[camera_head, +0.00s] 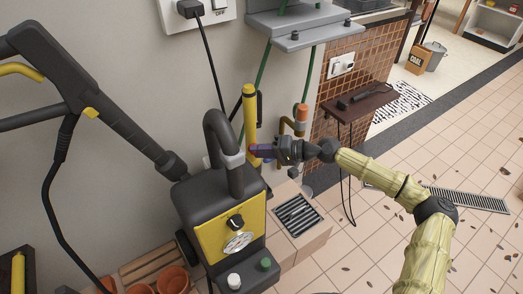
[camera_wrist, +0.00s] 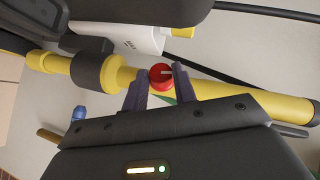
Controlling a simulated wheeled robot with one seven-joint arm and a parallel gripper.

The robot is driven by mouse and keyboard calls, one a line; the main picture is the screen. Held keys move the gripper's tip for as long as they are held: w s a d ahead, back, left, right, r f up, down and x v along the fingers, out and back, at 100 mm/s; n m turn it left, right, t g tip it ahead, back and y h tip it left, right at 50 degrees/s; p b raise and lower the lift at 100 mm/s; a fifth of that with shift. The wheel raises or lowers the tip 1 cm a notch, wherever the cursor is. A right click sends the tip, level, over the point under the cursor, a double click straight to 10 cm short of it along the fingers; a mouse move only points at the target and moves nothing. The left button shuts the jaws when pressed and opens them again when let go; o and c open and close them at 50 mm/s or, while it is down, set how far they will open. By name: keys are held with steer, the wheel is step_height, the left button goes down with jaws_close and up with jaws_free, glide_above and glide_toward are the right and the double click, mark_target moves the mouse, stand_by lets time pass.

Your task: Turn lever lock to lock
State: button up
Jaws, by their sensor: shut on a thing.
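In the wrist view a small red round part with a pale mark, apparently the lever lock (camera_wrist: 161,77), sits at the yellow tube (camera_wrist: 220,90). The two purple fingers of my gripper (camera_wrist: 160,71) are on either side of it and shut on it. In the head view my gripper (camera_head: 257,150) reaches from the right to the upright yellow tube (camera_head: 249,112) behind the pressure washer (camera_head: 220,215). The red part is hidden there. Whether it stands locked or unlocked cannot be told.
The washer's thick black handle (camera_head: 216,140) rises close left of my gripper. An orange-topped tap pipe (camera_head: 300,117) and a drain box (camera_head: 297,215) stand nearby. A dark shelf (camera_head: 368,101) juts from the tiled wall. The tiled floor on the right is mostly open.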

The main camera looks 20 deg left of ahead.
steer(key=h+p, duration=0.1)
steer(key=p, duration=0.1)
steer(key=n+t+h+p, duration=0.1)
steer(key=h+p, duration=0.1)
steer(key=p, duration=0.1)
steer(key=shift+s+a+r+n, duration=0.15)
steer(key=shift+r+n, duration=0.15)
steer(key=shift+r, duration=0.05)
steer(key=shift+f, duration=0.1)
steer(key=o, duration=1)
steer(key=shift+c, duration=0.2)
steer(key=p+v, duration=0.2)
steer(key=v, duration=1.5)
steer(key=shift+s+r, duration=0.15)
steer(key=shift+r, duration=0.15)
